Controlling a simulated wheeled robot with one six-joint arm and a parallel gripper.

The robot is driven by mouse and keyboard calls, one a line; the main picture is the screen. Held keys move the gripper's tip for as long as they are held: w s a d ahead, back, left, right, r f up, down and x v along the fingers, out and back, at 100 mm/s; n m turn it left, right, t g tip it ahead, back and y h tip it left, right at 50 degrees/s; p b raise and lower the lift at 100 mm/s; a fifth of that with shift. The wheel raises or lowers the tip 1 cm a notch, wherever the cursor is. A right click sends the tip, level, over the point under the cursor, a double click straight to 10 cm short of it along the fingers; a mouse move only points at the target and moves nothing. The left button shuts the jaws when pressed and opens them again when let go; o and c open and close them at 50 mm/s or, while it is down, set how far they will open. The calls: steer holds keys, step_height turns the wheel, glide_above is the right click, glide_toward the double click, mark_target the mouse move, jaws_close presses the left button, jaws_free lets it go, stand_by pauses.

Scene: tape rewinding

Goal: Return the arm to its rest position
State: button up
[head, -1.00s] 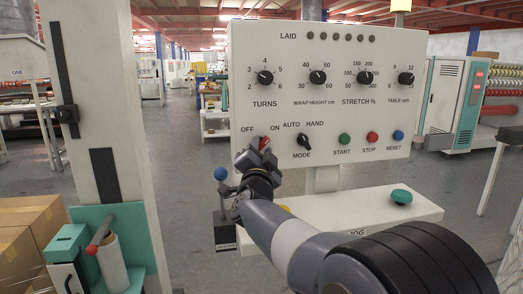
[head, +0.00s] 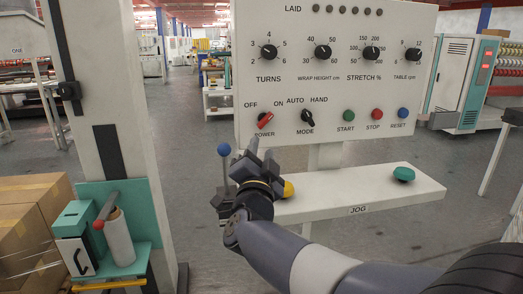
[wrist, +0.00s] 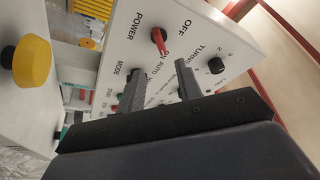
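My gripper (head: 261,156) is in front of the lower left of the white control panel (head: 290,88), just below the red POWER knob (head: 265,119). In the wrist view its two fingers (wrist: 159,82) stand apart with nothing between them. The POWER knob, also in the wrist view (wrist: 159,40), is clear of the fingers. Its red handle slants toward ON. My arm reaches in from the lower right of the head view.
Below the panel, a white shelf (head: 340,192) carries a green button (head: 403,174) and a yellow button (head: 288,189), partly behind my gripper. A blue-topped lever (head: 224,150) stands beside my gripper. A white column (head: 100,100) and cardboard boxes (head: 30,215) are at left.

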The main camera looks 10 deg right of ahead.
mark_target(265, 123)
steer(key=x, duration=1.1)
steer(key=shift+s+a, duration=0.1)
